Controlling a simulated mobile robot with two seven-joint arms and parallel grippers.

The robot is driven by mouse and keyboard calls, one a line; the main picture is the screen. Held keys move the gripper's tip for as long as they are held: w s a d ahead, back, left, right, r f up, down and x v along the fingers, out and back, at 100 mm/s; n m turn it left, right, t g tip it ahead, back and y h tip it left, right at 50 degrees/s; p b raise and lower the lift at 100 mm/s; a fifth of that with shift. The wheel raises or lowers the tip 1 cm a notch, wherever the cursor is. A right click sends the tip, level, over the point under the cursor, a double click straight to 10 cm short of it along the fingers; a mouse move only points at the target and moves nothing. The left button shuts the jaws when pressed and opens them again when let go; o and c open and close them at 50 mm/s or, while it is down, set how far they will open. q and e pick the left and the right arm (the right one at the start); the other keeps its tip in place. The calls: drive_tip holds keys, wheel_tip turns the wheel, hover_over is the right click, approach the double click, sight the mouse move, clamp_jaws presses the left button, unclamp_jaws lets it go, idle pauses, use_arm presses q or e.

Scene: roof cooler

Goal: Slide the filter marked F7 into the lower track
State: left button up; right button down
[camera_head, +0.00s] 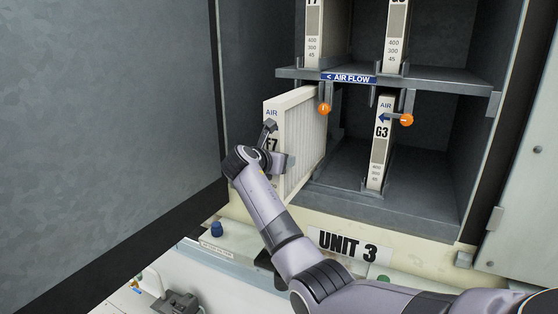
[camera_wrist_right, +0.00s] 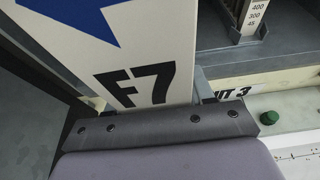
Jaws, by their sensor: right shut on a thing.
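The filter marked F7 (camera_head: 302,128) is a pale, pleated panel with a white front edge at the left of the lower compartment. It stands upright, its front edge jutting out past the cabinet opening and its rear part inside. In the right wrist view its front face (camera_wrist_right: 157,50) shows a blue arrow and F7. My right gripper (camera_head: 279,146) is shut on its front edge at the label. The lower left track is mostly hidden behind the filter, so I cannot tell how it sits in it. My left gripper is out of view.
A G3 filter (camera_head: 380,145) stands in the lower right slot. Orange knobs (camera_head: 324,109) and (camera_head: 406,120) hang below the AIR FLOW shelf (camera_head: 432,80). Two filters stand above. A large grey door panel (camera_head: 105,120) is close on the left. A UNIT 3 label (camera_head: 347,245) is below.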

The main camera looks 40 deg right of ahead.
drive_tip(key=shift+w+d, duration=0.45)
drive_tip(key=shift+d, duration=0.65)
drive_tip(key=shift+w+d, duration=0.45)
drive_tip(key=shift+d, duration=0.6)
drive_tip(key=shift+w+d, duration=0.45)
drive_tip(key=shift+d, duration=0.65)
